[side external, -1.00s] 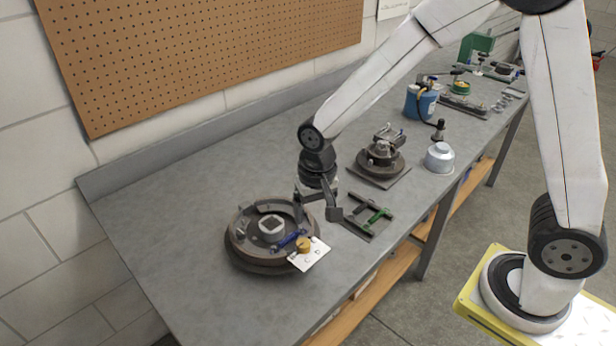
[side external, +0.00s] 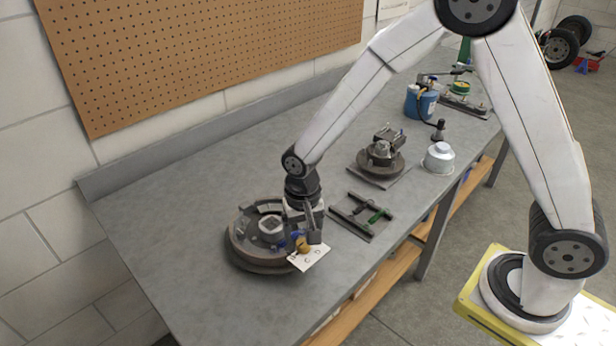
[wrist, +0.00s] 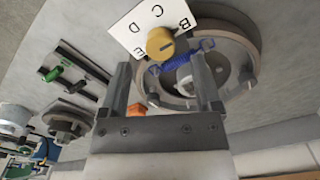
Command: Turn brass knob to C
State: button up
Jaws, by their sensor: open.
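The round brass knob (side external: 302,245) sits at the front right rim of a brake drum assembly (side external: 245,257), beside a white lettered card (side external: 311,258). In the wrist view the knob (wrist: 160,42) shows beyond my fingertips, roughly centred between them, with a dark mark on its face. The card (wrist: 125,28) there shows the letters B, C, D and E around the knob. Which letter the mark points to, I cannot tell for sure. My gripper (side external: 302,234) is open just above the knob, and its fingers (wrist: 160,65) appear apart from it.
A blue spring (wrist: 190,55) lies close by the knob on the drum. A frame with green clamps (side external: 361,214) lies to the right on the bench (side external: 180,200). Behind it stand a turntable fixture (side external: 381,160) and a silver can (side external: 438,158). The bench's left part is clear.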

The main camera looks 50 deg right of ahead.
aim_at(303, 243)
jog(key=shift+f, duration=1.75)
jog(key=shift+c, duration=0.2)
grip_shut()
